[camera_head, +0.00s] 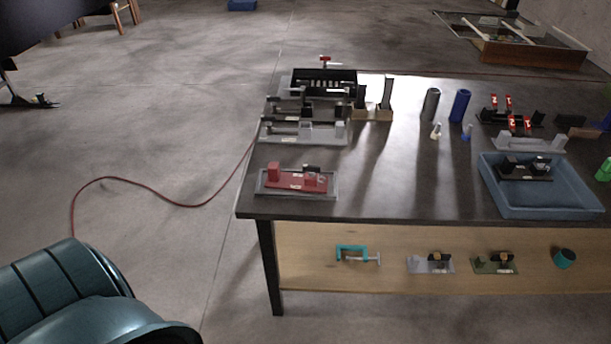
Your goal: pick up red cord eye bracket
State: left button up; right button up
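A red bracket-like piece (296,181) lies in a shallow grey tray (262,189) at the front left corner of the dark table. It has a flat red base with a raised red block at its left end and a smaller raised part with a dark piece at its right. It is the red piece that best fits the cord eye bracket, but I cannot make out an eye at this size. A thin red cord (170,203) runs over the floor to the table's left edge. Neither of my grippers is in view.
Grey fixtures (292,132) and a black tray (325,76) stand behind the red piece. A blue bin (540,207) holds a dark part at the right. A grey cylinder (430,104) and a blue cylinder (460,106) stand upright. The table's front middle (410,195) is clear.

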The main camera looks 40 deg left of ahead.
aim_at(276, 178)
jog(key=j, duration=1.35)
jog(key=k+j+z, duration=0.15)
jog(key=j, duration=1.15)
jog(key=i, duration=0.05)
